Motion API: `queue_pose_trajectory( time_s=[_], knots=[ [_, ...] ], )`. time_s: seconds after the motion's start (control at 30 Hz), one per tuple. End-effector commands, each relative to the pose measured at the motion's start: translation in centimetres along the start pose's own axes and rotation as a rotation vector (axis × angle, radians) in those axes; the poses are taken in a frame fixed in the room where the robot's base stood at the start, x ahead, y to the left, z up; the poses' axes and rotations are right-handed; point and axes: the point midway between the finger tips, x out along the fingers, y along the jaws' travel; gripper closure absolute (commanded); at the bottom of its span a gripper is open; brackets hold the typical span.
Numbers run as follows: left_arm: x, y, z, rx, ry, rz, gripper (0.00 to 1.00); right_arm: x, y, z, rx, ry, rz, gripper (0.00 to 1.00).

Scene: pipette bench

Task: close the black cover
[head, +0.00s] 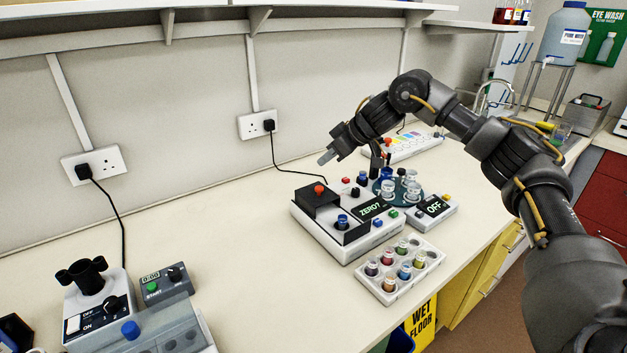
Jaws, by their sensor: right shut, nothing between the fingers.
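The black cover (316,203) is a dark box-like piece with a red knob (319,190) on top. It sits at the back left of a white instrument (345,245) whose display reads "ZERO?". In front of it a blue-topped item (342,221) stands exposed in a dark recess. I cannot tell how the cover is joined to the instrument. My right gripper (322,159) is shut and empty, above and behind the cover, apart from it in the picture. My left gripper is not in view.
A white rack of several small capped vials (391,284) stands in front. A round teal carousel with vials (407,194) and a box reading "OFF" (436,209) are to the right. A mixer (97,300) and a timer (165,287) stand at lower left. The bench (225,240) between is clear.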

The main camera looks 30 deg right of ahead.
Motion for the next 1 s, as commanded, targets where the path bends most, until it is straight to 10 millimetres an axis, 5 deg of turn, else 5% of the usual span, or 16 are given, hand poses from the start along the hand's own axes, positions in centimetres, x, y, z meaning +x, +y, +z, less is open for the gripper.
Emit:
queue_pose_trajectory(
  time_s=[0.17,0.4,0.57,1.0],
  knots=[
    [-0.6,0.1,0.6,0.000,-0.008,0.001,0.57,1.8,-0.1,-0.1,0.001,-0.003,-0.003,1.00],
    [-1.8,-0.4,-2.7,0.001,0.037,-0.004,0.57,6.6,-0.1,-0.3,0.000,-0.003,-0.004,1.00],
    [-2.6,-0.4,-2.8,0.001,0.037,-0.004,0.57,9.9,-0.2,-0.3,-0.003,-0.002,-0.004,1.00],
    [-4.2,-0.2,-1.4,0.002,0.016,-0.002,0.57,8.1,-0.2,3.1,-0.004,0.001,-0.004,1.00]
  ],
)
